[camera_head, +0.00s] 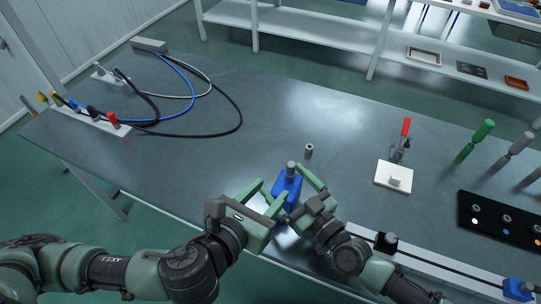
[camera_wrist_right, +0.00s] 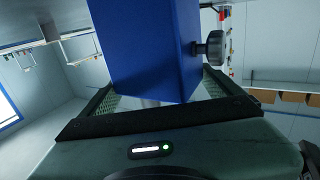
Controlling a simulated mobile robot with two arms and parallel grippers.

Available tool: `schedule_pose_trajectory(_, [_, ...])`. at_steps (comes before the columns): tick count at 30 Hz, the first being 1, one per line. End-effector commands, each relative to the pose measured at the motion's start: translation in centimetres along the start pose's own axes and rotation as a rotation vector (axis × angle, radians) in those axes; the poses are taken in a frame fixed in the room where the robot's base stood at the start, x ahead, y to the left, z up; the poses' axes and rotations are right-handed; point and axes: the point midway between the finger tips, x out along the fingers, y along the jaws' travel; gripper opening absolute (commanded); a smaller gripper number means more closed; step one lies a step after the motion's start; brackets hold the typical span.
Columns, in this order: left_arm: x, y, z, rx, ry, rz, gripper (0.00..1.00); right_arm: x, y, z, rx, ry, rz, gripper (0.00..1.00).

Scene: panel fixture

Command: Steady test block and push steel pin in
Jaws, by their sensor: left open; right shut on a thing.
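The blue test block (camera_head: 286,189) stands near the front edge of the table, between my two grippers. A grey knob-like post (camera_head: 291,168) rises from its top. My right gripper (camera_head: 293,194) is shut on the block, with a finger on either side. The right wrist view shows the blue block (camera_wrist_right: 150,50) filling the space between the fingers, a dark round knob (camera_wrist_right: 212,47) on one side and a short grey stub (camera_wrist_right: 151,103) on the palm side. I cannot tell if this stub is the steel pin. My left gripper (camera_head: 264,197) is open, close to the block's left side.
A small grey cylinder (camera_head: 309,149) stands behind the block. A red-handled clamp on a white plate (camera_head: 387,184) is to the right, with a black board (camera_head: 484,227) beyond. Cables (camera_head: 239,122) loop at the left. The middle left of the table is clear.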

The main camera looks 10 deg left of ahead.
Motion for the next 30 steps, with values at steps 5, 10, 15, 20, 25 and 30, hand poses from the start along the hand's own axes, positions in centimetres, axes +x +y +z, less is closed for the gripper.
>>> schedule_pose_trajectory(5, [-0.1,0.0,0.0,0.000,0.000,0.000,0.44,-0.1,-0.1,0.2,0.002,-0.004,-0.002,0.21])
schedule_pose_trajectory(10, [-0.1,0.0,0.0,0.000,0.000,0.000,0.44,-0.1,-0.1,0.1,0.002,-0.003,-0.002,1.00])
schedule_pose_trajectory(15, [-0.1,0.0,0.0,0.000,0.000,0.000,0.44,-0.1,-0.1,0.1,0.001,-0.002,-0.001,1.00])
schedule_pose_trajectory(20, [-0.1,0.0,0.0,0.000,0.000,0.000,0.44,-1.2,0.0,0.1,0.000,-0.003,-0.001,1.00])
schedule_pose_trajectory(25, [-0.1,0.0,0.0,0.000,0.000,0.000,0.44,-4.6,0.0,0.2,0.000,-0.007,-0.002,1.00])
schedule_pose_trajectory(30, [-0.1,0.0,0.0,0.000,0.000,0.000,0.44,-8.2,-0.1,0.2,0.000,-0.007,-0.002,1.00])
